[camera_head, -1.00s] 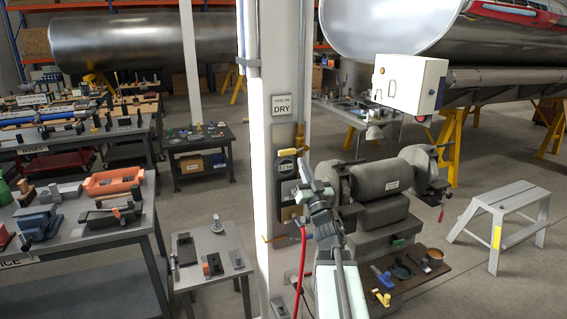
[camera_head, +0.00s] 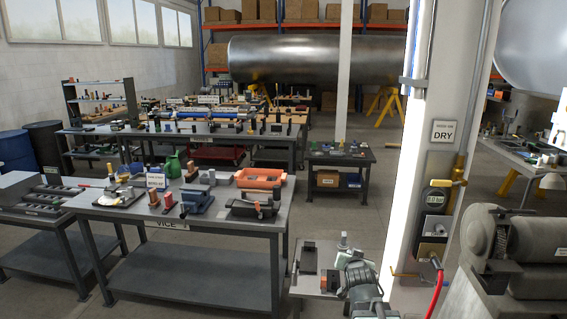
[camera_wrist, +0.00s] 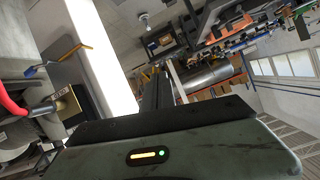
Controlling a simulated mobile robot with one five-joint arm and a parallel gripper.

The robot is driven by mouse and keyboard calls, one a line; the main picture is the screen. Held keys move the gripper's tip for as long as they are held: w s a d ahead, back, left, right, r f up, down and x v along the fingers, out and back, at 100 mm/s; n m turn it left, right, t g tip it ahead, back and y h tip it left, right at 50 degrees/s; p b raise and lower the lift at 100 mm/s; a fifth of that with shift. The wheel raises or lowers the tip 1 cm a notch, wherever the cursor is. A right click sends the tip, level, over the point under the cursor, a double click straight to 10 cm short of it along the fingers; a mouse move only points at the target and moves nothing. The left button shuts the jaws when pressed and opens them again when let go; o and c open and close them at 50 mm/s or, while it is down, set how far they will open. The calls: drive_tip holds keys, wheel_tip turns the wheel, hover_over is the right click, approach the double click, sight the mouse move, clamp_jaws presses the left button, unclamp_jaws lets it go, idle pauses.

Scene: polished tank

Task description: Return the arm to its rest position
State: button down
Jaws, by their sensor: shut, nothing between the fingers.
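My gripper (camera_head: 343,242) shows at the bottom of the head view, at the end of my grey arm (camera_head: 360,280). It is in front of a small grey table (camera_head: 318,257) and left of the white pillar (camera_head: 405,215). In the wrist view the gripper's dark fingers (camera_wrist: 158,88) stand together above the wide body with its orange and green lights. They are shut with nothing held. The head view shows the fingertips too small to make out. The arm is raised and partly cut off by the lower edge.
A red hose (camera_head: 436,288) hangs from a fitting on the pillar, right of my arm. A grinder (camera_head: 515,248) stands at the right. A grey vice bench (camera_head: 185,215) with tools and an orange tray (camera_head: 260,179) is at the left. Open floor lies behind the small table.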

drive_tip(key=s+a+f+n+g+y, duration=0.1)
drive_tip(key=s+a+f+g, duration=0.4)
drive_tip(key=s+f, duration=0.5)
drive_tip(key=s+f+n+g+y, duration=0.1)
drive_tip(key=s+f+n+g, duration=0.2)
drive_tip(key=s+g, duration=0.5)
drive_tip(key=s+f, duration=0.1)
drive_tip(key=s, duration=0.3)
drive_tip(key=shift+s+a+f, duration=0.2)
drive_tip(key=shift+a+f, duration=0.05)
drive_tip(key=shift+a, duration=0.05)
